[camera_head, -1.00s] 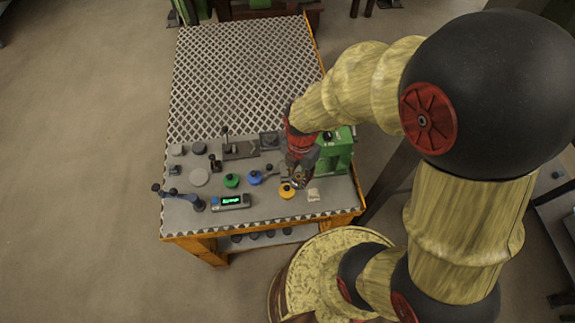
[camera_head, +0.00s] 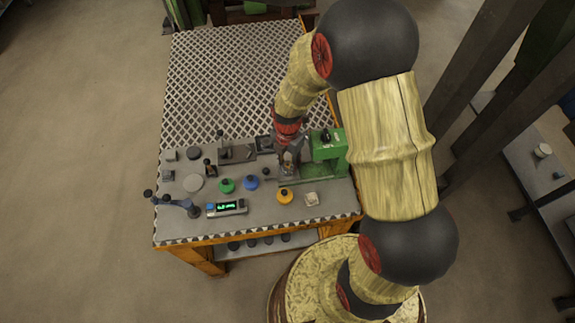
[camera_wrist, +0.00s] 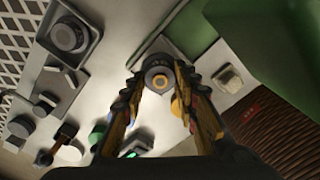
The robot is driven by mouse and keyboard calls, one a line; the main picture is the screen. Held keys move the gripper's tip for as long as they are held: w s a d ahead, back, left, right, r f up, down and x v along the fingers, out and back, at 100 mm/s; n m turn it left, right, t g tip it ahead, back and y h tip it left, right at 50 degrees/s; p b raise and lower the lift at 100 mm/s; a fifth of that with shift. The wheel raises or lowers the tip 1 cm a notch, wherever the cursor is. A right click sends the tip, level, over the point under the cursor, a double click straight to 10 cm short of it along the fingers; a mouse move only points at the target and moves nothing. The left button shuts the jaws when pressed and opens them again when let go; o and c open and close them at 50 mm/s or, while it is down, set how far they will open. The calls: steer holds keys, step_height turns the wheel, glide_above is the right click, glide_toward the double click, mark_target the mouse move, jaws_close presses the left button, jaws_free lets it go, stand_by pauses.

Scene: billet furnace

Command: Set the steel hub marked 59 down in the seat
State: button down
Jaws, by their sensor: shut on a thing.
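My gripper (camera_head: 287,170) is over the worktable beside the green press. In the wrist view my gripper (camera_wrist: 158,88) is shut on a round steel hub (camera_wrist: 158,76) with a brass-coloured centre. Its mark is too small to read. The hub is between the fingertips, over a light grey plate (camera_wrist: 165,48) at the foot of the press. I cannot tell whether it touches what lies below. The seat cannot be made out for sure; the hub and fingers may cover it.
The green press (camera_head: 328,146) stands close right of my gripper. A square dark fixture (camera_head: 265,144) lies behind it. The perforated tabletop (camera_head: 230,80) behind is clear.

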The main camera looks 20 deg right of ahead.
steer(key=shift+f, duration=0.6)
steer(key=shift+f, duration=0.1)
steer(key=c, duration=1.4)
jaws_free()
step_height(320, 180, up, 12)
steer(key=p, duration=0.3)
step_height(320, 180, up, 16)
steer(key=m+t, duration=0.3)
steer(key=m, duration=0.8)
glide_above(288, 165)
steer(key=s, duration=0.6)
steer(key=s+r+m+t, duration=0.1)
steer(key=s+r+m, duration=0.2)
steer(key=m, duration=0.1)
steer(key=s+r+m, duration=0.3)
steer(key=s+m, duration=0.1)
steer(key=m, duration=0.1)
steer(key=s+r+m+t, duration=0.1)
steer(key=s+r+m, duration=0.2)
steer(key=s+m, duration=0.1)
steer(key=shift+s+r+m+t, duration=0.2)
steer(key=shift+m+t, duration=0.1)
steer(key=shift+m, duration=0.1)
